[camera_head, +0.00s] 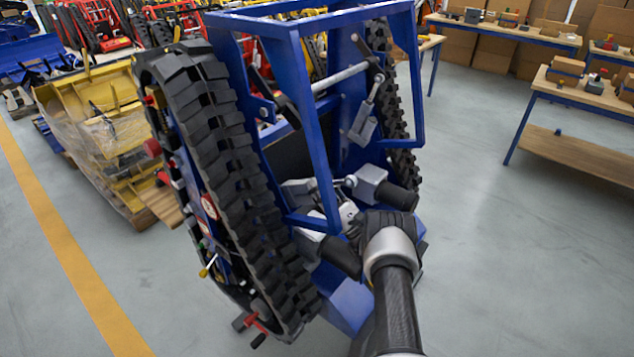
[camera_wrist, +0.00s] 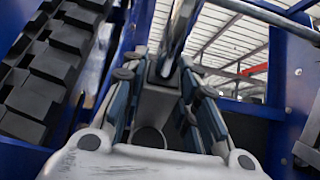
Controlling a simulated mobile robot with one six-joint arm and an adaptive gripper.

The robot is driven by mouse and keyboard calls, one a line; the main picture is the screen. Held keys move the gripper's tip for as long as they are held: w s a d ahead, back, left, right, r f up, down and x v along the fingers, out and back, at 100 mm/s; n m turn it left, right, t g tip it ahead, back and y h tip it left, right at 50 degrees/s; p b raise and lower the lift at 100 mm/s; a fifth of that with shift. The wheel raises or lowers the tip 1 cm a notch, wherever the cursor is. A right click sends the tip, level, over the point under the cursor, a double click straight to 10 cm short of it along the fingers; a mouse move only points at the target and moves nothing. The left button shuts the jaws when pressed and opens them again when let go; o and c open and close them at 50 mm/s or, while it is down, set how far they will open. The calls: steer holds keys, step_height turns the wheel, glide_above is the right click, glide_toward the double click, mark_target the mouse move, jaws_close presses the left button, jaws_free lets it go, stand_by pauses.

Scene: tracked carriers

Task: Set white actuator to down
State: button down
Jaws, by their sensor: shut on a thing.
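The white actuator (camera_wrist: 177,38) shows in the wrist view as a pale grey-white rod rising from between the fingers of my gripper (camera_wrist: 160,68). The fingers stand on either side of its lower end and are shut on it. In the head view my gripper (camera_head: 346,212) reaches in low between the two tracks of the blue carrier (camera_head: 318,120). Its own wrist and the grey motor housings hide most of the grip there, so the actuator's exact tilt cannot be told.
A black rubber track (camera_head: 225,180) stands left of my gripper, and another track (camera_head: 402,120) stands right. Blue frame bars rise close above. A grey motor housing (camera_head: 380,185) sits beside the wrist. Workbenches (camera_head: 585,95) stand at the right; the floor between is clear.

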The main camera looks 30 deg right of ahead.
steer(key=shift+s+f+t, duration=0.2)
steer(key=shift+f+t, duration=0.1)
steer(key=shift+f, duration=0.15)
steer(key=c, duration=1.2)
jaws_free()
steer(key=shift+c, duration=0.2)
steer(key=shift+r, duration=0.15)
steer(key=r, duration=0.9)
steer(key=shift+w+d+r, duration=0.1)
steer(key=shift+w+r, duration=0.1)
steer(key=shift+r, duration=0.05)
steer(key=shift+s+r, duration=0.25)
steer(key=shift+r, duration=0.1)
steer(key=shift+f, duration=0.1)
